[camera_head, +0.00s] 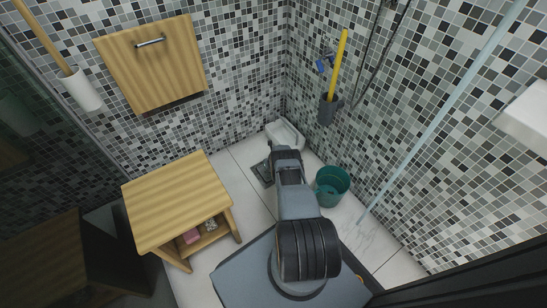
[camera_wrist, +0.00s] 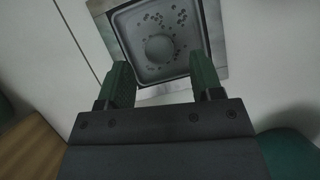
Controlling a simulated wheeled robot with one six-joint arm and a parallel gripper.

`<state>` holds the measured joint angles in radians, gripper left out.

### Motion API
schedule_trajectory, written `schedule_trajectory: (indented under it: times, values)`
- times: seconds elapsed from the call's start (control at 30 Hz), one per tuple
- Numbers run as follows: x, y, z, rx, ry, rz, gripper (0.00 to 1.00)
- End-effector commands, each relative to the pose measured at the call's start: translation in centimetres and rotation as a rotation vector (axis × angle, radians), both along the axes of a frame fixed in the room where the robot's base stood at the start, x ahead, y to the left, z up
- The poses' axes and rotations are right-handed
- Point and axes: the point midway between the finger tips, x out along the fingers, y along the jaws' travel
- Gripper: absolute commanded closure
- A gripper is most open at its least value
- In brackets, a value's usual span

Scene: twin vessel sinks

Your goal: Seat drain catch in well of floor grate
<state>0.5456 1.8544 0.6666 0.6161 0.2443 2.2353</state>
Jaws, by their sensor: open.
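The floor grate (camera_wrist: 218,30) shows in the wrist view as a square metal frame at the top. The drain catch (camera_wrist: 158,48), a grey rounded-square tray with a round dome and small holes, lies inside that frame. I cannot tell how deep it sits or whether it is level. My gripper (camera_wrist: 161,64) is open, with one green finger at each side of the catch's near part. Contact cannot be made out. In the head view the floor grate (camera_head: 262,173) is a dark square on the floor, partly hidden by my arm; the catch cannot be told apart there.
A wooden stool with a shelf (camera_head: 178,195) stands left of my arm. A teal bucket (camera_head: 331,186) stands close on its right. A white item (camera_head: 285,134) lies in the far corner. A pale pole (camera_head: 440,107) leans at right. Some tiled floor between stool and grate is clear.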

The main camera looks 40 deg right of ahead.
Motion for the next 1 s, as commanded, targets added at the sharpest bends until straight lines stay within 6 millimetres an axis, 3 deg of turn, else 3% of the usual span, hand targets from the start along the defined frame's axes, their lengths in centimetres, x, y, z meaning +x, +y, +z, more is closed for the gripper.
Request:
schedule_trajectory:
  times: [0.03,0.4,0.7,1.0]
  values:
    - [-0.4,0.1,1.7,0.001,0.003,-0.002,0.4]
    - [-2.5,0.5,6.1,0.0,0.001,-0.002,0.4]
    - [-3.4,0.7,7.6,0.001,0.001,-0.001,0.4]
    - [-3.6,0.8,7.8,0.0,0.001,0.0,0.4]
